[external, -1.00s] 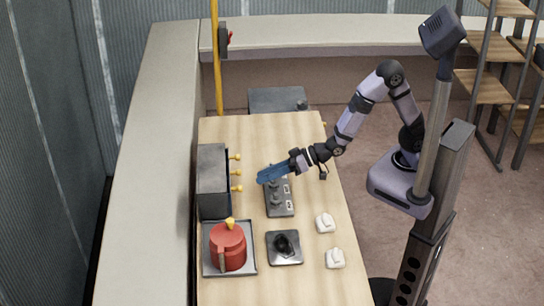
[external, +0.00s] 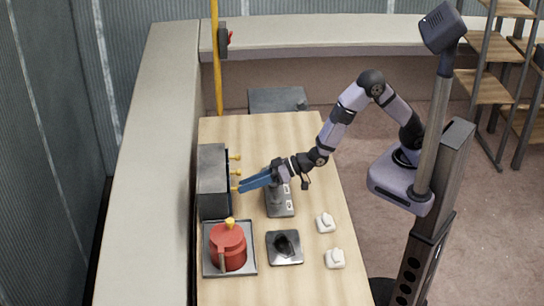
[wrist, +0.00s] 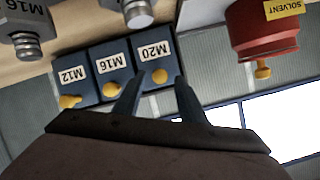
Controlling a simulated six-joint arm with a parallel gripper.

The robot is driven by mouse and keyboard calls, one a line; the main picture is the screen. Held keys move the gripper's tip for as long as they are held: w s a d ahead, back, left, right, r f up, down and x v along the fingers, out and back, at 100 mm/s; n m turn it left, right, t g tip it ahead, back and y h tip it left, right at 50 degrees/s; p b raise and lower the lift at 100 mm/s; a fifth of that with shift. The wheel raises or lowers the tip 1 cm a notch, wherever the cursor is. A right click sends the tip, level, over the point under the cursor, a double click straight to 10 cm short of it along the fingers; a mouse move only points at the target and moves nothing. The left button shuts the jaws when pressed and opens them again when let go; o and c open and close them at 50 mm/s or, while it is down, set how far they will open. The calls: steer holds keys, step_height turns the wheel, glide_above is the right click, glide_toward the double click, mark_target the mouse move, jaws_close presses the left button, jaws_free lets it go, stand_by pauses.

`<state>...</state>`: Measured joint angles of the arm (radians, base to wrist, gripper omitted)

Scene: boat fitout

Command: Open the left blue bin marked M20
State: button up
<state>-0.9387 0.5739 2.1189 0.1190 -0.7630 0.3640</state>
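The blue M20 bin (wrist: 155,50) shows upside down in the wrist view, at the end of a row of three beside the M16 bin (wrist: 113,65) and the M12 bin (wrist: 75,78). It looks shut, level with the others. Its yellow knob (wrist: 160,76) appears between my fingertips. In the external view the dark cabinet (external: 212,168) stands at the table's left edge, with yellow knobs facing right. My gripper (external: 240,186) is open, its blue fingers pointing left at the knob nearest the red pot. I cannot tell whether they touch it.
A red pot labelled SOLVENT (external: 228,250) stands on a tray (external: 249,264) close to the cabinet. A dark stand with hardware (external: 279,205) lies under my wrist. A square pad with a black object (external: 285,246) and two white items (external: 325,222) are at the front right.

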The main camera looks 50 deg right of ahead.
steer(key=shift+w+a+f, duration=0.15)
steer(key=shift+w+a, duration=0.15)
steer(key=shift+a, duration=0.05)
steer(key=shift+c, duration=0.2)
